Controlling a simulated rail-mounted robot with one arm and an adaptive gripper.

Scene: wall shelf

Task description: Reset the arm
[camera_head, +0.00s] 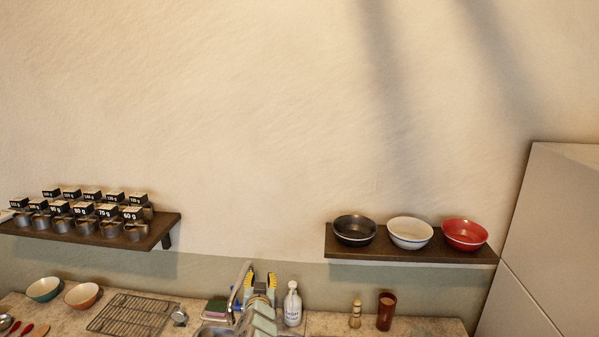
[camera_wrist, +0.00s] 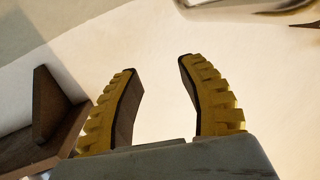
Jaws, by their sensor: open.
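My gripper (camera_head: 260,279) shows at the bottom centre of the head view, near the sink area and below the level of the two wall shelves. Its two yellow ribbed fingers stand apart. In the wrist view my gripper (camera_wrist: 157,68) is open, with nothing between the fingers and only the pale wall behind them. My arm comes up from the bottom edge of the head view; most of it is out of frame.
The left shelf (camera_head: 160,228) holds several labelled metal tins. The right shelf (camera_head: 340,253) holds a black bowl (camera_head: 355,230), a white bowl (camera_head: 410,233) and a red bowl (camera_head: 465,235). A white bottle (camera_head: 293,307) stands close right of my gripper. The wall above is clear.

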